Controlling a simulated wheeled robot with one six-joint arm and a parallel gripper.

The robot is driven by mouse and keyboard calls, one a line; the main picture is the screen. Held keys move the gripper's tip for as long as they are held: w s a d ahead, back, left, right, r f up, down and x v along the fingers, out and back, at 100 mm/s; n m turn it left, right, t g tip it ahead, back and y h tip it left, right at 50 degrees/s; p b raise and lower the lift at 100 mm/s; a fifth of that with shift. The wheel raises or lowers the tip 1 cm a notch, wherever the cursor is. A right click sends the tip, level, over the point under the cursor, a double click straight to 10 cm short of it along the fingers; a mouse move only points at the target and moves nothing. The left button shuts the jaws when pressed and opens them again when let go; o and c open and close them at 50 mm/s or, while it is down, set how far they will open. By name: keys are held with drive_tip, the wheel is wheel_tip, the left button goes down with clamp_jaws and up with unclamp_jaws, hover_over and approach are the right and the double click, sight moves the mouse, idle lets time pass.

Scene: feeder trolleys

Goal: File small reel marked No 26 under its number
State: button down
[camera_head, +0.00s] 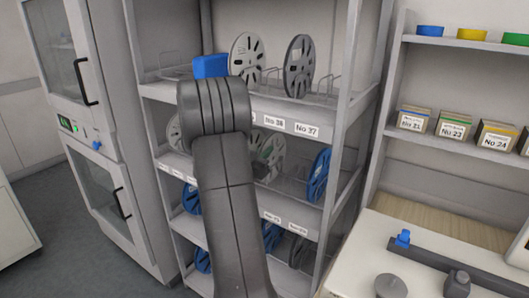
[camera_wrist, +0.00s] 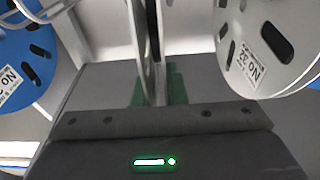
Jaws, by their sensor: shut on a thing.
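In the wrist view my gripper (camera_wrist: 160,88) has its green-padded fingers closed on a thin grey reel (camera_wrist: 155,45) seen nearly edge-on. Its number is not readable from here. The held reel stands upright between a blue reel (camera_wrist: 22,70) on the left and a pale grey reel (camera_wrist: 262,45) on the right, whose label appears to read No 32. In the head view my arm hides the gripper and the held reel, in front of the reel rack (camera_head: 345,90).
The rack's top shelf holds a white reel (camera_head: 247,57) and a grey reel (camera_head: 298,66) above number labels (camera_head: 307,129). A blue reel (camera_head: 318,175) stands one shelf lower. A grey cabinet (camera_head: 95,90) is left, a worktop (camera_head: 375,240) right. Boxes (camera_head: 453,125) line a right shelf.

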drive_tip(key=shift+f, duration=0.15)
drive_tip(key=c, duration=1.4)
unclamp_jaws()
drive_tip(key=b+v, duration=0.2)
drive_tip(key=v, duration=0.6)
drive_tip(key=p+x, duration=0.1)
drive_tip(key=x, duration=0.7)
drive_tip(key=shift+w+p, duration=0.1)
drive_tip(key=shift+p, duration=0.3)
